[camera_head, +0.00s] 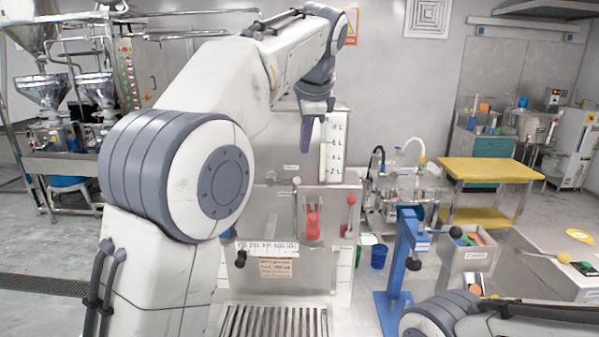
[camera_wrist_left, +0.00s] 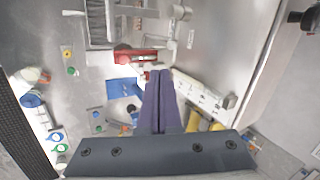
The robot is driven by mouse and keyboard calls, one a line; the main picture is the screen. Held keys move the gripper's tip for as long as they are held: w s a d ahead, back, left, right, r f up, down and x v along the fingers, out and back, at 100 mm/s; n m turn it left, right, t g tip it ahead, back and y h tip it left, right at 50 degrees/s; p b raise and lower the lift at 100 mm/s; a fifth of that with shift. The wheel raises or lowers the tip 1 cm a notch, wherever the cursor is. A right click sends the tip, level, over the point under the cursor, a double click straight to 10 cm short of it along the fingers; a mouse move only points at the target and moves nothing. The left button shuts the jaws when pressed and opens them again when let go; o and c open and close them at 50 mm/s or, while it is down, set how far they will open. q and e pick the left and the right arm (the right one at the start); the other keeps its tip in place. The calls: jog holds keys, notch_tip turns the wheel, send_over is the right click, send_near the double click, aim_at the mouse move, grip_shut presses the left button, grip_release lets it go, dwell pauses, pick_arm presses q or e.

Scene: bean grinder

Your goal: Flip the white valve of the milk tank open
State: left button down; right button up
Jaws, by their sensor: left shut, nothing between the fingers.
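The steel milk tank (camera_head: 330,262) stands in the middle of the head view, with a white level scale (camera_head: 335,150) on its upper front. A small pale handle (camera_head: 283,180) sticks out on its front, left of a red part; I cannot tell for sure that it is the white valve. My left gripper (camera_head: 307,145) points down in front of the tank's upper part, just left of the scale, and is shut and empty. Its dark purple fingers (camera_wrist_left: 160,75) are together in the left wrist view. My right gripper is out of the head view.
A red part (camera_head: 312,222) sits in a recess on the tank front, beside a red-knobbed lever (camera_head: 351,199). A black knob (camera_head: 241,257) is lower left. A blue stand (camera_head: 398,265) and a yellow table (camera_head: 490,170) are at right.

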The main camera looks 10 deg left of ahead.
pick_arm(q)
send_near(298, 183)
notch_tip(298, 183, down, 3)
jog(key=shift+w+a+f+p, duration=0.3)
jog(key=shift+w+f+p, duration=0.3)
jog(key=shift+w, duration=0.1)
jog(key=shift+w+a+f+p, duration=0.3)
jog(key=shift+w+f+p, duration=0.2)
jog(key=shift+w, duration=0.2)
